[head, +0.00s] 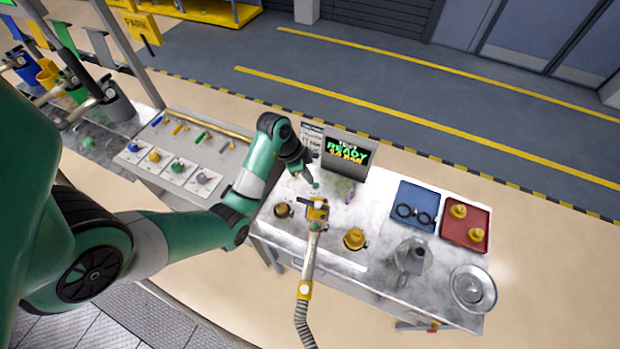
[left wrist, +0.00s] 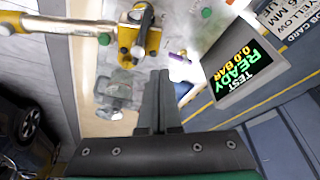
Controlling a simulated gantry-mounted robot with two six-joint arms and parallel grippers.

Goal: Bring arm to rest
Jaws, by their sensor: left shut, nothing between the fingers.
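My left arm (head: 185,232) reaches in from the left over the workbench. My left gripper (head: 306,177) points down near the display, above the bench and behind the yellow coupling (head: 317,211). In the left wrist view the two dark fingers of my left gripper (left wrist: 160,75) lie together with nothing between them. The yellow coupling (left wrist: 138,38) with its pale handle is ahead of the fingers there, apart from them. My right gripper does not show.
The display (left wrist: 240,70) reads test ready, 0.0 bar. A yellow fitting (head: 355,239), a metal jug (head: 411,256), a round metal dish (head: 473,288), a blue tray (head: 420,193) and a red tray (head: 479,212) stand to the right. A grey hose (head: 304,325) hangs in front.

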